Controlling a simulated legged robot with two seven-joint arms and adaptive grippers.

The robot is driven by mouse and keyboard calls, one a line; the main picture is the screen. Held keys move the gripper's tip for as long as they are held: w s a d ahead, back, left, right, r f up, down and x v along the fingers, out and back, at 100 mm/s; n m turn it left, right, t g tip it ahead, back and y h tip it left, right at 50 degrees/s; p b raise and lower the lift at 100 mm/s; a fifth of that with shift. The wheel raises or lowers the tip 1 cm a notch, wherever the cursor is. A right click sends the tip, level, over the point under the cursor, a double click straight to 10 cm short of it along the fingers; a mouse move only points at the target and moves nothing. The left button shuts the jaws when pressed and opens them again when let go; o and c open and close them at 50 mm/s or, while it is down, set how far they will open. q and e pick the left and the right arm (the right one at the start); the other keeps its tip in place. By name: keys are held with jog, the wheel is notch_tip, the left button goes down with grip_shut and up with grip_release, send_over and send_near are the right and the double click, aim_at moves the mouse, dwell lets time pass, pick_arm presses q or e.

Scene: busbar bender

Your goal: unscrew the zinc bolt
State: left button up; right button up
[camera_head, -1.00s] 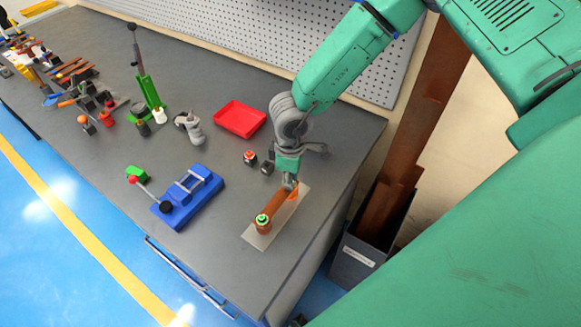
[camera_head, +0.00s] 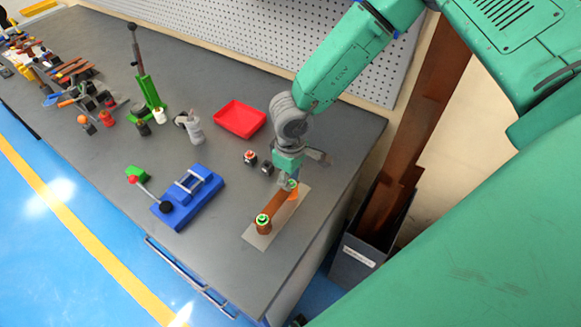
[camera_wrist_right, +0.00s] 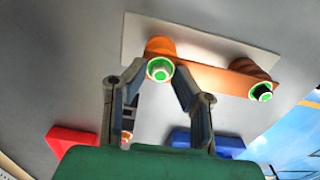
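An orange copper busbar (camera_head: 279,203) joins two round posts on a pale plate (camera_head: 304,191). The zinc bolt, with a pale head and green ring, is at the busbar's far end in the head view (camera_head: 292,185); it also shows in the wrist view (camera_wrist_right: 160,69). A darker bolt with a green ring (camera_head: 263,219) is at the near end, on the right in the wrist view (camera_wrist_right: 261,92). My right gripper (camera_head: 288,182) is at the zinc bolt, its open fingers (camera_wrist_right: 157,72) on either side of the head. Whether they touch it is unclear. My left gripper is not in view.
A blue fixture (camera_head: 187,198) with a lever stands left of the plate. A red tray (camera_head: 240,119) and small dark blocks (camera_head: 250,157) lie behind. A dark bin (camera_head: 360,255) holding brown bars stands beyond the table's right edge.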

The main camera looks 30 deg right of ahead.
jog(key=shift+m, duration=0.3)
jog(key=m, duration=0.4)
jog(key=shift+m, duration=0.9)
jog(key=m, duration=0.4)
jog(key=shift+m, duration=0.9)
